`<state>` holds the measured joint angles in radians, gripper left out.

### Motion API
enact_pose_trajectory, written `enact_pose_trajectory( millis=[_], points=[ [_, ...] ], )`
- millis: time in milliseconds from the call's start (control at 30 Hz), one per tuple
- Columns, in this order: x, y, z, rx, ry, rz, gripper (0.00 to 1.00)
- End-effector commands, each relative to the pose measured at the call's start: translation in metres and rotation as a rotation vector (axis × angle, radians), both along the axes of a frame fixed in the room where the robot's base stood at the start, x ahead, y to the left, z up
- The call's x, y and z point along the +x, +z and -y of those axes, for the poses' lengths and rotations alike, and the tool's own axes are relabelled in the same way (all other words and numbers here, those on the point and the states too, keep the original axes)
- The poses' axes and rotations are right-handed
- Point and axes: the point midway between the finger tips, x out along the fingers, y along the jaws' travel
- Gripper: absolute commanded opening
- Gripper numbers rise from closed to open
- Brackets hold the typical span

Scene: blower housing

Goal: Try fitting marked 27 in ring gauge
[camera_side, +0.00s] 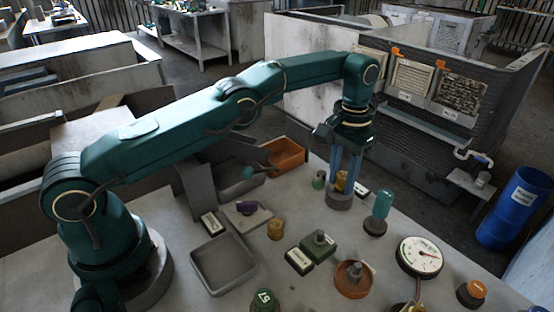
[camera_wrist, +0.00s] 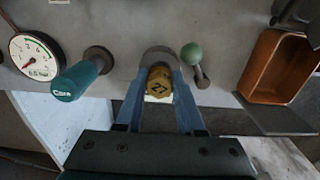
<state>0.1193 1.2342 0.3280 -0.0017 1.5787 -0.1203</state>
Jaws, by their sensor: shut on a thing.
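A brass-coloured fitting marked 27 (camera_wrist: 159,86) is between the blue fingers of my gripper (camera_wrist: 160,74) in the wrist view. In the side view my gripper (camera_side: 342,184) points straight down, with part of the fitting (camera_side: 341,178) showing between its fingers. The gripper is shut on the fitting. A thick grey ring (camera_side: 339,202), which looks like the ring gauge, sits on the table right under the fingertips. It also shows just beyond the fitting in the wrist view (camera_wrist: 158,54). Whether the fitting's lower end is inside the ring is hidden.
A teal-handled plug (camera_side: 382,206) stands close right of the ring, and a green-knobbed piece (camera_side: 318,180) close left. Bare table lies in front of the ring.

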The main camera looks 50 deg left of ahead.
Motion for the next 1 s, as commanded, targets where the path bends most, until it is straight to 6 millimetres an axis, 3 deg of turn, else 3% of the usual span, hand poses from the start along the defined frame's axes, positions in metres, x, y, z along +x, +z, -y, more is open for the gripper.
enact_pose_trajectory(
  millis=[1000],
  points=[
    [0.0, -0.0093, 0.0001, 0.0, 0.0, 0.001, 0.0]
  ],
)
